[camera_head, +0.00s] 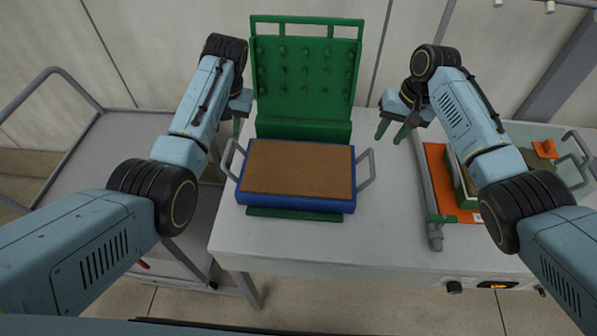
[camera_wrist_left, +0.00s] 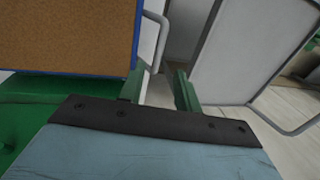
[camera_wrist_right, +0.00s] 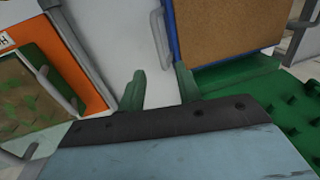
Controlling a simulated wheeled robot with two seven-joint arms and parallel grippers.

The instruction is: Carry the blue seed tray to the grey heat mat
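The blue seed tray (camera_head: 290,199), filled level with brown material, sits flat on the base of a green studded machine on the light table. Grey loop handles stand out at its left (camera_head: 229,160) and right (camera_head: 366,168) ends. My left gripper (camera_head: 237,127) is open behind the left handle, which also shows near its fingers in the left wrist view (camera_wrist_left: 160,42). My right gripper (camera_head: 391,138) is open and empty, behind and right of the right handle, also seen in the right wrist view (camera_wrist_right: 158,35). I cannot make out a grey heat mat.
The green studded plate (camera_head: 305,75) stands raised behind the tray. At right are an orange mat (camera_head: 436,165), a green-rimmed tray with plants (camera_wrist_right: 35,95) and a pale bin (camera_head: 572,140). A grey railed cart (camera_head: 110,160) stands left.

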